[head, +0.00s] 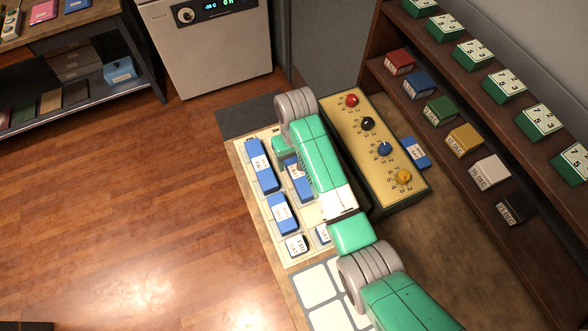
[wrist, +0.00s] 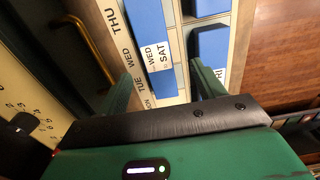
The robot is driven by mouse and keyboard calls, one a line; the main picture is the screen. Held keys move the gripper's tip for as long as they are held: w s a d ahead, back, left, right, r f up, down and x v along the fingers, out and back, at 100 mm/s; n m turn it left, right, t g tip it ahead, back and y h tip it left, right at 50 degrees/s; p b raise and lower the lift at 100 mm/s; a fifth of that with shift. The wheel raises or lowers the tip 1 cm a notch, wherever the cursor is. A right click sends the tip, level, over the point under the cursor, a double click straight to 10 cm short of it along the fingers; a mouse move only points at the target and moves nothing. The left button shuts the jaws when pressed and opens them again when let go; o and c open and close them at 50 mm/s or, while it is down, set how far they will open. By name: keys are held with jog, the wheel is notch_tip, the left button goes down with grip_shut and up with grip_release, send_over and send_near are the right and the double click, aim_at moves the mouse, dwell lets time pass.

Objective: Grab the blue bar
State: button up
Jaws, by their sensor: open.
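Several blue bars with white day labels lie on a pale board. In the head view, one blue bar (head: 301,186) is partly hidden under my arm; another long bar (head: 262,167) lies at its upper left and a third (head: 282,214) below. My gripper (head: 287,157) is over the board's upper part, close to the partly hidden bar. In the wrist view, my gripper (wrist: 162,80) is open, with a blue bar (wrist: 149,15) labelled WED–SAT in line between its fingers. I cannot tell the remaining height. Another blue bar (wrist: 210,46) is by the right finger.
A yellow panel with coloured knobs (head: 371,150) stands right of the board, close to my arm. A separate blue block (head: 417,153) lies beyond it. A shelf (head: 445,165) with coloured boxes runs along the right. The wooden floor (head: 130,200) at left is clear.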

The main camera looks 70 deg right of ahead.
aim_at(297, 173)
notch_tip(297, 173, down, 3)
jog(key=shift+a+r, duration=0.1)
jog(key=shift+r, duration=0.1)
jog(key=f, duration=0.1)
jog(key=f+b, duration=0.1)
jog(key=f, duration=0.2)
jog(key=shift+s+d+f+b, duration=0.2)
jog(key=shift+d+f+b, duration=0.05)
jog(key=shift+d+b, duration=0.1)
jog(key=shift+f, duration=0.3)
jog(key=shift+c, duration=0.5)
jog(key=c, duration=1)
